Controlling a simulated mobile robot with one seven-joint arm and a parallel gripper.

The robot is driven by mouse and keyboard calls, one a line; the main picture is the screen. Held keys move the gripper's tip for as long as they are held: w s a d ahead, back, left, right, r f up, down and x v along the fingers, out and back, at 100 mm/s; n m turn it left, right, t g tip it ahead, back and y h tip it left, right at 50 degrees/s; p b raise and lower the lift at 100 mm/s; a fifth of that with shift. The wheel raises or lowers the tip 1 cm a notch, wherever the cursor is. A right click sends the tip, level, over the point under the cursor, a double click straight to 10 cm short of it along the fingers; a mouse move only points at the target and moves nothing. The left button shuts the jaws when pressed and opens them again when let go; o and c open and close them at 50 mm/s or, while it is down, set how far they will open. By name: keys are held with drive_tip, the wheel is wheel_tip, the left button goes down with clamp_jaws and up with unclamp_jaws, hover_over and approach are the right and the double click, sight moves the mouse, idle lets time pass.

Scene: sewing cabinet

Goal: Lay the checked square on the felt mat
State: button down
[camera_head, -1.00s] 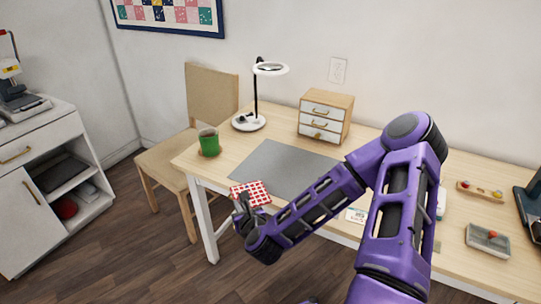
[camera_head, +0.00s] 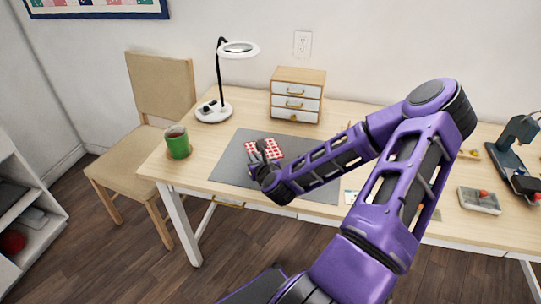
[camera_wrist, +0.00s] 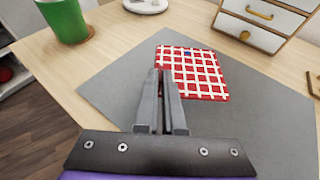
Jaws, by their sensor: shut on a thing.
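The checked square (camera_head: 272,147) is red with white lines and appears flat, over the grey felt mat (camera_head: 225,170). In the wrist view the checked square (camera_wrist: 203,75) is in front of my gripper (camera_wrist: 163,78), whose fingers are together on its near left edge, with a small blue patch showing near its far edge. In the head view my gripper (camera_head: 259,152) is over the felt mat. The mat (camera_wrist: 245,130) spreads under and around the square in the wrist view. I cannot tell whether the square touches the mat.
A green mug (camera_head: 177,142) stands on a coaster at the mat's left. A lamp (camera_head: 215,108) and a small drawer box (camera_head: 296,95) stand behind the mat. A grey tray (camera_head: 479,200) is at the right. Much of the mat is bare.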

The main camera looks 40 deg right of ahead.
sight(272, 155)
drive_tip(key=shift+m+h, duration=0.3)
drive_tip(key=d, duration=0.1)
drive_tip(key=s+d, duration=0.1)
drive_tip(key=d, duration=0.1)
drive_tip(key=s+d, duration=0.1)
drive_tip(key=d, duration=0.1)
wheel_tip(272, 155, down, 4)
drive_tip(key=b, duration=0.4)
drive_tip(key=shift+f, duration=0.15)
drive_tip(key=shift+f, duration=0.45)
idle(2.2)
drive_tip(key=c, duration=0.9)
unclamp_jaws()
drive_tip(key=shift+c, duration=0.2)
